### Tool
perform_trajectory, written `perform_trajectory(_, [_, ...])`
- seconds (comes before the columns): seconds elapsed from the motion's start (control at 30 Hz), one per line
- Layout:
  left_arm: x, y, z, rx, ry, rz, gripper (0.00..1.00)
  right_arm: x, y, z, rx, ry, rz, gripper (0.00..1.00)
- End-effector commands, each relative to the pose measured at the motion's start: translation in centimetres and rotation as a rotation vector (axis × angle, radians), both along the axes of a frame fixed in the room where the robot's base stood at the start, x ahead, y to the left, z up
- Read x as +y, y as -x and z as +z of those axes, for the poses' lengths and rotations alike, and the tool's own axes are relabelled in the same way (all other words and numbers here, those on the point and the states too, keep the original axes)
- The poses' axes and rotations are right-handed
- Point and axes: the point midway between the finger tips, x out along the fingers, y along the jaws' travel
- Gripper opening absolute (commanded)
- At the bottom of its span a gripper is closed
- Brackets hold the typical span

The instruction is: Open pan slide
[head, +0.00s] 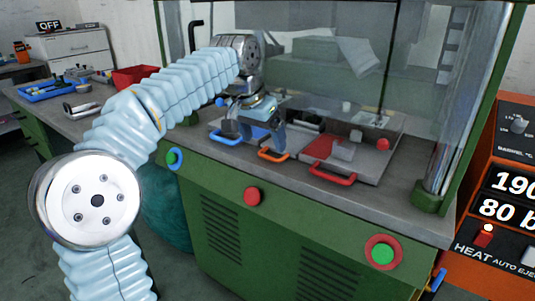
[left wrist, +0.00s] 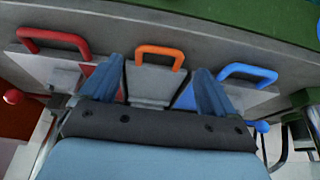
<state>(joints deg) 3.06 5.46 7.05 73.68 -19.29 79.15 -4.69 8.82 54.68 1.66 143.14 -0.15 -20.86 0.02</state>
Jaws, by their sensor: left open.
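Three slides lie side by side in the green machine's opening. The blue handle (head: 226,139) is at left, the orange handle (head: 272,156) in the middle, and the red handle (head: 332,179) at right. My left gripper (head: 266,132) is over the slides, behind the orange handle in the head view. In the left wrist view, the open fingers (left wrist: 161,75) are spread to either side of the grey slide with the orange handle (left wrist: 160,50). No handle is held. The red handle (left wrist: 54,37) and blue handle (left wrist: 248,70) lie outside the fingers. My right gripper is not in view.
The clear guard panel (head: 320,60) stands above and behind the slides. A green button (head: 382,254) and a red button (head: 252,196) are on the machine's front. An orange control unit (head: 500,190) stands at right. Bare ledge lies in front of the handles.

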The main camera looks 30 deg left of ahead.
Motion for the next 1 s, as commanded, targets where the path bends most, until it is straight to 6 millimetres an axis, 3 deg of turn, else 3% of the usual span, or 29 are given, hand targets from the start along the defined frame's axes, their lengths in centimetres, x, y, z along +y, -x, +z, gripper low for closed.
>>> perform_trajectory(0.1, [0.0, -0.8, -2.4, 0.003, 0.0, 0.001, 0.9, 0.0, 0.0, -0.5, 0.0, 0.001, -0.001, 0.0])
perform_trajectory(0.23, [-0.1, -1.5, -3.8, 0.001, 0.0, 0.001, 0.9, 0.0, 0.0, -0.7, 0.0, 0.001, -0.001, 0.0])
perform_trajectory(0.63, [-0.1, -1.9, -4.6, 0.0, 0.0, 0.0, 0.9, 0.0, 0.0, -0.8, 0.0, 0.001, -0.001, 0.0])
perform_trajectory(1.0, [-0.2, -1.9, -4.6, 0.0, 0.001, 0.0, 0.34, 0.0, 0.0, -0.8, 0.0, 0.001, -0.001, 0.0])
